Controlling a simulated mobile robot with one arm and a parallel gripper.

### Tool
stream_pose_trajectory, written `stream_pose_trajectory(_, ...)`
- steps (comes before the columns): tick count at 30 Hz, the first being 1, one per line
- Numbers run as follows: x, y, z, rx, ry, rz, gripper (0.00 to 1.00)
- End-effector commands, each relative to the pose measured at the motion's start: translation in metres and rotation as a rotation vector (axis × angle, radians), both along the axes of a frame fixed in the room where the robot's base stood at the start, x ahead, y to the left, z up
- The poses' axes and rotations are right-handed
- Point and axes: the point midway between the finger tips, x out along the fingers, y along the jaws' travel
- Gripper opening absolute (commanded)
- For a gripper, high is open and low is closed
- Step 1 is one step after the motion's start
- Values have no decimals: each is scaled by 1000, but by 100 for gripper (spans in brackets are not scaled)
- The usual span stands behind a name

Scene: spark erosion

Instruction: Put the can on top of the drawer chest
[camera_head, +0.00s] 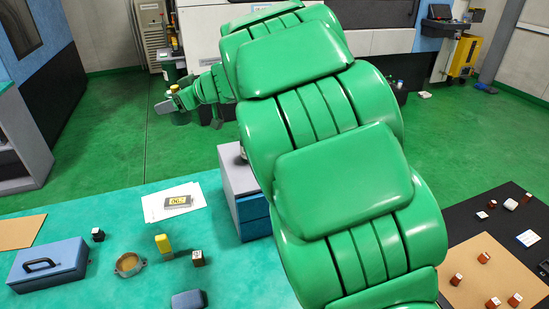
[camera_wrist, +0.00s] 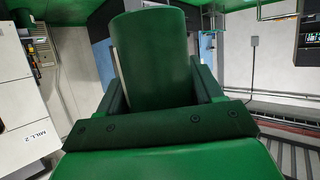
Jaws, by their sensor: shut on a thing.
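My gripper (camera_head: 174,103) is at the end of my green arm, reaching out beyond the far edge of the green table. In the wrist view, my gripper (camera_wrist: 157,85) is shut on a green can (camera_wrist: 151,50), with a finger on either side of it. In the head view the can is small and hard to tell from the green gripper parts. The drawer chest (camera_head: 236,172), grey with blue drawer fronts, stands on the table, right of the papers. My arm hides its right part. The can is well apart from it, farther back and to the left.
The table holds a blue toolbox (camera_head: 48,265), a round brass-coloured dish (camera_head: 130,264), a yellow object (camera_head: 163,245), small dark blocks and papers (camera_head: 158,207). A brown board (camera_head: 490,262) with several small reddish pieces lies at right. Green floor (camera_head: 115,130) is clear behind the table.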

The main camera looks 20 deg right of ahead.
Motion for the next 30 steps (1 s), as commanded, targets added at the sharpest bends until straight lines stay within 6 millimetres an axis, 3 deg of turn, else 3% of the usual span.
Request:
stream_pose_trajectory(3, -1, -30, 1, -3, -2, -14, 25)
stream_pose_trajectory(17, -22, -129, -1, -8, 1, -38, 25)
stream_pose_trajectory(30, -57, -216, -3, -2, 10, -65, 25)
